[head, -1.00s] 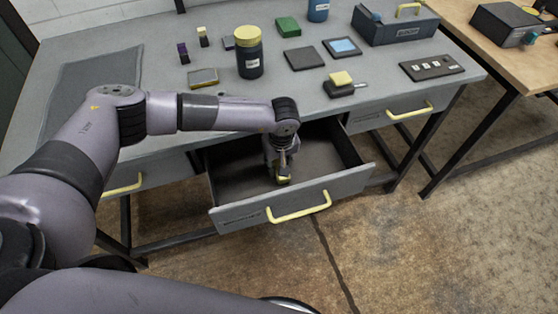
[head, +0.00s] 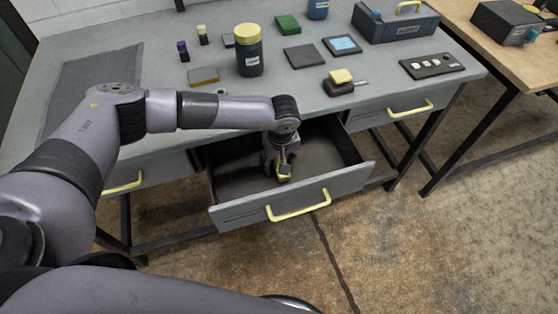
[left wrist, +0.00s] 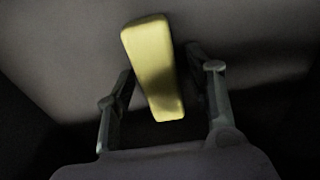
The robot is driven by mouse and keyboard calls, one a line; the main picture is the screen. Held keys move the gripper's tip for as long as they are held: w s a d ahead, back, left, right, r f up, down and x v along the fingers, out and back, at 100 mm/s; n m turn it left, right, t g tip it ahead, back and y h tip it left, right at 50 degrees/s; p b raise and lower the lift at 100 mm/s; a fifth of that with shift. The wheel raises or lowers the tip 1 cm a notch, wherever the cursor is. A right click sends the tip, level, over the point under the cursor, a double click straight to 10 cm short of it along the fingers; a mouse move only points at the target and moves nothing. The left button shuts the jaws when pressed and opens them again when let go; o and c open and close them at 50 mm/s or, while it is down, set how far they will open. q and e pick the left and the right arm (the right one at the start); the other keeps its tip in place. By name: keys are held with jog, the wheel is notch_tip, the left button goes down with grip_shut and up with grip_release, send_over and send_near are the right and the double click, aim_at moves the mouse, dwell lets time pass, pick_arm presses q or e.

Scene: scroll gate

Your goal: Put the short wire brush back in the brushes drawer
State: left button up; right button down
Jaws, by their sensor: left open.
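The middle drawer (head: 240,186) of the grey workbench stands pulled out. My left gripper (head: 283,170) reaches down inside it, near its front wall. In the left wrist view the left gripper (left wrist: 165,100) is open, one finger on each side of a yellow block-shaped piece (left wrist: 153,65), with gaps between. This piece is likely the short wire brush's yellow part; its bristles are hidden. A bit of yellow also shows under the gripper in the head view. My right gripper is not in view.
A similar yellow-topped dark brush or tool (head: 340,83) lies on the bench top (head: 290,85). A yellow-lidded jar (head: 249,50), a toolbox (head: 395,22) and several small items stand there too. Closed drawers flank the open one. The drawer's right part is clear.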

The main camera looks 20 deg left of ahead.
pick_arm(q)
jog(key=shift+r, duration=0.55)
notch_tip(320, 180, up, 11)
jog(key=s+b, duration=0.1)
jog(key=shift+s+d+b, duration=0.15)
jog(key=shift+d+b, duration=0.25)
